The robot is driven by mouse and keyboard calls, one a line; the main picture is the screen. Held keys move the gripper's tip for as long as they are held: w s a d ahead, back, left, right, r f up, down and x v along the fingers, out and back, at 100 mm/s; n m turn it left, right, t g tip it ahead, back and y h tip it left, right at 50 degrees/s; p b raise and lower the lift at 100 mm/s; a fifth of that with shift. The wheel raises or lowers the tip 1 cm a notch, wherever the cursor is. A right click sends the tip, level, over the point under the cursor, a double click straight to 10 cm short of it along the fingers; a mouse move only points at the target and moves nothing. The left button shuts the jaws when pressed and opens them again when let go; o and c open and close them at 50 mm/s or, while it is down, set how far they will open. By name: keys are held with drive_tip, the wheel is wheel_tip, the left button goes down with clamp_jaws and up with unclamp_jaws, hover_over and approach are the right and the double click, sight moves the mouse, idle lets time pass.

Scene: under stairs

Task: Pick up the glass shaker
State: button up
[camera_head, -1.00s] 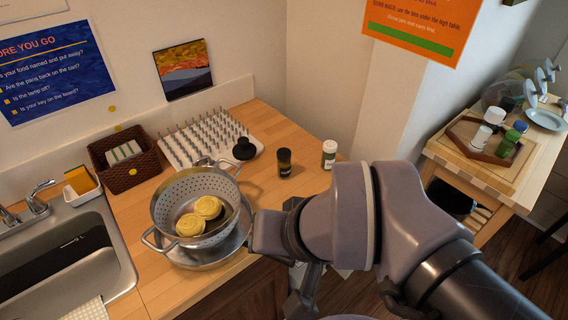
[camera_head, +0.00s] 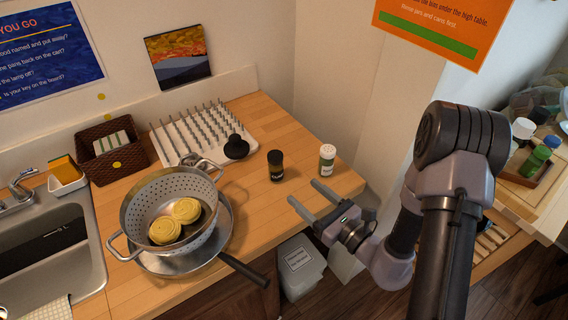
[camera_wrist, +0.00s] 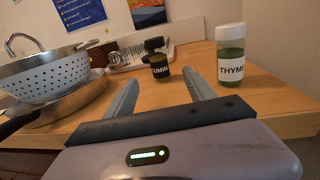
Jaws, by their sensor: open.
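Two small shakers stand upright on the wooden counter, and I cannot tell which one the task means. One is dark with a black lid, the cumin shaker (camera_head: 276,167); its CUMIN label shows in the wrist view (camera_wrist: 159,71). The other is clear with a white lid and green contents, the thyme shaker (camera_head: 327,161), at the right in the wrist view (camera_wrist: 231,58). My gripper (camera_head: 303,192) is open and empty at the counter's front edge, short of both shakers. In the wrist view the cumin shaker appears between the fingers, farther off; the thyme shaker is right of them.
A colander (camera_head: 150,189) with yellow pasta nests sits over a pan on the left, its dark handle (camera_head: 244,270) jutting past the counter edge. A spiked drying rack (camera_head: 190,136) and a black object (camera_head: 236,147) are behind.

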sight(281, 172)
drive_tip(key=b+x, duration=0.1)
drive_tip(key=x, duration=1.2)
drive_tip(key=shift+a+b, duration=0.1)
drive_tip(key=shift+b, duration=0.25)
clamp_jaws()
